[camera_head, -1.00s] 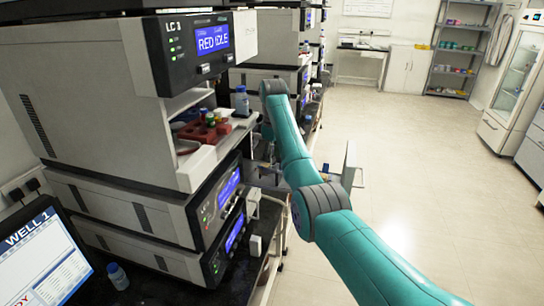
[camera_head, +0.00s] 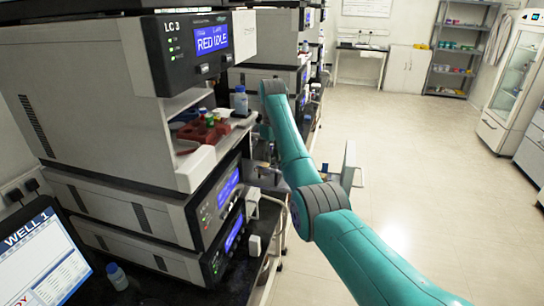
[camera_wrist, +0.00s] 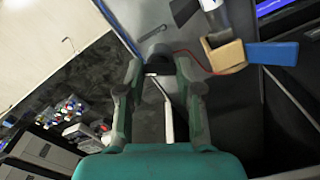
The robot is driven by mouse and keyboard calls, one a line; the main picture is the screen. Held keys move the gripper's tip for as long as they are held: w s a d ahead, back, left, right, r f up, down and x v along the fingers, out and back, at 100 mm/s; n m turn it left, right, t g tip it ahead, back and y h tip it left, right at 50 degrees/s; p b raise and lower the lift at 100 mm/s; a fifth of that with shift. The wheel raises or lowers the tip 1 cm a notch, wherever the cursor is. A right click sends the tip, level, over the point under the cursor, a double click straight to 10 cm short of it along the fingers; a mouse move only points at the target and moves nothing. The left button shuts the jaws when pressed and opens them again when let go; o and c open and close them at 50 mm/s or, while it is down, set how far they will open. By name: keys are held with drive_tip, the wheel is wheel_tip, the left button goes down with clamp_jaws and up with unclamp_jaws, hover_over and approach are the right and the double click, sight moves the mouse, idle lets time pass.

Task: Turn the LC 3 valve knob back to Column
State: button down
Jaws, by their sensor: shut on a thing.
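The knob's pointer and any position labels cannot be read. In the head view my teal arm reaches toward the stack's right side, and the gripper and knob cannot be made out clearly.
A tan block (camera_wrist: 222,55) with a red wire and a blue box (camera_wrist: 272,53) are right of the fingers in the wrist view. A blue-capped bottle (camera_head: 241,101) and a red vial rack (camera_head: 203,130) sit on the stack. A monitor (camera_head: 40,255) stands lower left. The floor at right is clear.

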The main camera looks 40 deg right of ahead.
drive_tip(key=shift+m, duration=1.6)
drive_tip(key=c, duration=0.8)
unclamp_jaws()
drive_tip(key=shift+o, duration=0.2)
